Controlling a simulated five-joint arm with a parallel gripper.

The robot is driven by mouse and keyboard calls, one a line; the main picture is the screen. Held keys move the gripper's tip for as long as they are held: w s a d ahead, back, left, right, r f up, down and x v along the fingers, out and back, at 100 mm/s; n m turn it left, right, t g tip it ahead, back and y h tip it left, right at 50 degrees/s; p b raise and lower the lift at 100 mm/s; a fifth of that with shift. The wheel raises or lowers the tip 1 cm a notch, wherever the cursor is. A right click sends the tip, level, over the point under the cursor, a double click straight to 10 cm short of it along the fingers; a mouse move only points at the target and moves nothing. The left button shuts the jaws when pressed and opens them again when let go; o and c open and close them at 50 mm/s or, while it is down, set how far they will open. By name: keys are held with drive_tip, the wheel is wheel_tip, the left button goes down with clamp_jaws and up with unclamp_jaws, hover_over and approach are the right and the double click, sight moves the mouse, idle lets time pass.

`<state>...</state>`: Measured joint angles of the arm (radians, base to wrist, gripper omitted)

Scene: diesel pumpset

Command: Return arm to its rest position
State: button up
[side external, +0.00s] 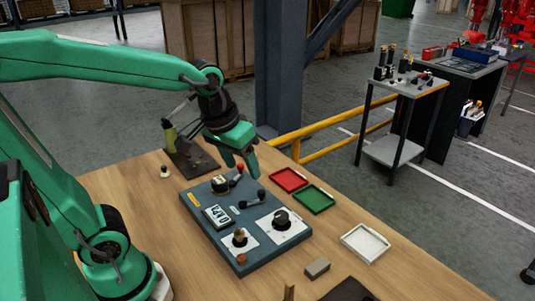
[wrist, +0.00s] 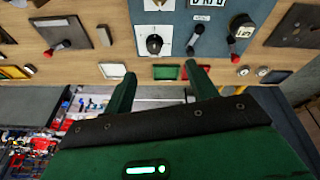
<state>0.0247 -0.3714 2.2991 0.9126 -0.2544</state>
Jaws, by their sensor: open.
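My green gripper (side external: 242,170) is above the back edge of the blue-grey control panel (side external: 275,249), close to a red-knobbed lever (side external: 239,172). Its two fingers are apart with nothing seen between them. In the wrist view, the open fingers of my gripper (wrist: 160,70) point towards the wooden table (wrist: 92,62), with the panel (wrist: 225,45) beyond. The panel carries a digital display (side external: 217,216), a second lever and several black knobs. Whether a finger touches the lever cannot be told.
A red tray (side external: 289,180), a green tray (side external: 314,199) and a white tray (side external: 365,243) lie right of the panel. A dark plate with an upright lever (side external: 187,152) stands behind it. A small grey block (side external: 317,267) lies in front. A yellow rail (side external: 318,127) runs behind the table.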

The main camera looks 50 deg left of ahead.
drive_tip(key=s+r+m+t, duration=0.1)
drive_tip(key=s+m+t, duration=0.1)
drive_tip(key=s, duration=0.4)
drive_tip(key=shift+s+a+r+m, duration=0.25)
drive_tip(key=shift+s+a+m, duration=0.05)
drive_tip(key=shift+s+a, duration=0.1)
